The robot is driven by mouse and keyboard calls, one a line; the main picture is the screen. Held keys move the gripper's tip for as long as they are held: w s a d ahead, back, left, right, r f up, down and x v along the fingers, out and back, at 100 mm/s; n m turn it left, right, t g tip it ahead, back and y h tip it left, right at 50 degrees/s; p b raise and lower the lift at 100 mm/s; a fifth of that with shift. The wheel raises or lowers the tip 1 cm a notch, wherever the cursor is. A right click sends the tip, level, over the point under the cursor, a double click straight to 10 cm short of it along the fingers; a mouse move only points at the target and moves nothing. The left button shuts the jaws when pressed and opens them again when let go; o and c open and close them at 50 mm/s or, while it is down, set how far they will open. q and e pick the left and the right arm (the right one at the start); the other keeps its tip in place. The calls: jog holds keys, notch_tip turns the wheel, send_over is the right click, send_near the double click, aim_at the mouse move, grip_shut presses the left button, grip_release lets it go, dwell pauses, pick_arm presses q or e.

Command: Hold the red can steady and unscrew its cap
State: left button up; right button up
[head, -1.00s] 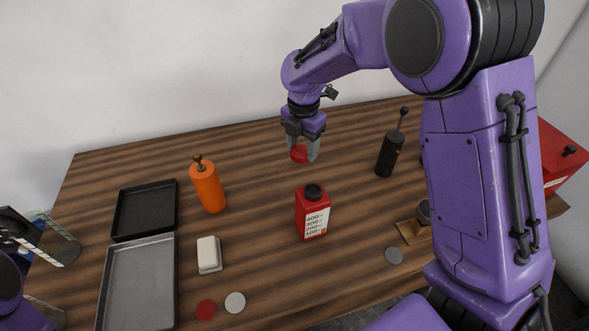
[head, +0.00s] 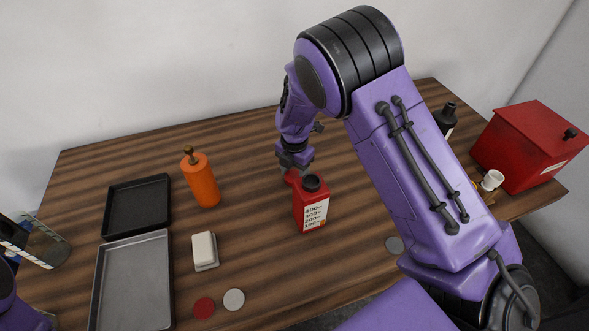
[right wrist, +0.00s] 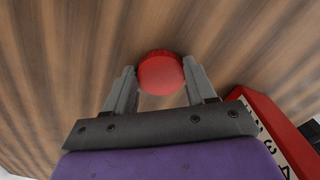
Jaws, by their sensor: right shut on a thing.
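The red can (head: 310,213) stands upright on the table with a white number label on its front. A dark neck (head: 312,183) shows at its top, with no red cap on it. My right gripper (head: 287,171) points down just behind and left of the can. It is shut on the round red cap (right wrist: 160,74), whose sides touch both fingers in the right wrist view. I cannot tell whether the cap touches the table. The can's edge (right wrist: 258,103) shows at right in that view. My left gripper is not in view; only a bit of purple arm shows at lower left.
An orange bottle (head: 201,183), black tray (head: 107,214), grey tray (head: 101,262) and white block (head: 205,249) are on the left. Red disc (head: 204,308) and pale disc (head: 234,299) lie in front. A red box (head: 520,150) and white cup (head: 492,180) are right.

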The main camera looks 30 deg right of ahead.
aim_at(294, 175)
jog(key=shift+f, duration=0.15)
jog(key=o, duration=1.2)
jog(key=shift+c, duration=0.2)
notch_tip(294, 175, up, 12)
jog(key=b, duration=0.1)
jog(key=shift+r+b, duration=0.25)
jog(key=shift+b, duration=0.05)
